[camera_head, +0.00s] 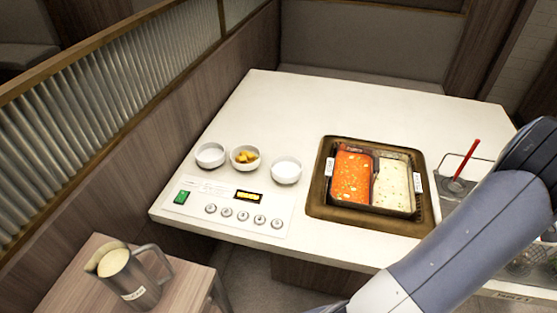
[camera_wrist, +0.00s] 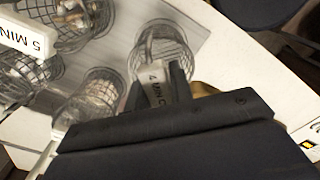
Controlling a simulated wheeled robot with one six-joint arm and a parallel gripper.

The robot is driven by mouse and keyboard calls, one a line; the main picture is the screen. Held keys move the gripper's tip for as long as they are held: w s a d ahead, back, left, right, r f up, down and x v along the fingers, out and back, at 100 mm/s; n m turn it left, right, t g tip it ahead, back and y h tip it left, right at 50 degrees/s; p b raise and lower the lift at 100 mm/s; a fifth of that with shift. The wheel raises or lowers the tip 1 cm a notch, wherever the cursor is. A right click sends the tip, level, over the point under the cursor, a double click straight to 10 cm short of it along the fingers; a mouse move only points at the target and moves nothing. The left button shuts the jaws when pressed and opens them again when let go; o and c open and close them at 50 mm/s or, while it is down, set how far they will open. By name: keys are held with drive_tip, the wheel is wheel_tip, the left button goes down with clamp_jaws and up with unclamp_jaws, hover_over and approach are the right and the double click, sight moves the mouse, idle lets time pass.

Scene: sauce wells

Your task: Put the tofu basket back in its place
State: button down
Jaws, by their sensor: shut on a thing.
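In the wrist view my gripper (camera_wrist: 160,84) is shut on a wire-mesh basket (camera_wrist: 155,45) at its white tag, which reads 4 MIN. I take this to be the tofu basket; its contents are not clear. Other wire baskets stand to the left, one with pale contents (camera_wrist: 100,90) and one (camera_wrist: 25,75) near a 5 MIN tag (camera_wrist: 25,35). In the head view my gripper is out of sight.
A two-part pot of red broth (camera_head: 352,175) and white broth (camera_head: 392,185) sits sunk in the table (camera_head: 300,100). A red-handled ladle (camera_head: 468,158) stands right of it. Three bowls (camera_head: 245,157) stand at left. A pitcher (camera_head: 130,275) is on the side table. The table's back is clear.

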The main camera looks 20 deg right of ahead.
drive_tip(key=shift+f, duration=0.35)
idle(0.6)
drive_tip(key=c, duration=1.2)
unclamp_jaws()
drive_tip(key=shift+o, duration=0.7)
drive_tip(key=o, duration=0.7)
drive_tip(key=shift+r+p, duration=3.7)
drive_tip(key=shift+r, duration=1.8)
drive_tip(key=shift+f, duration=0.1)
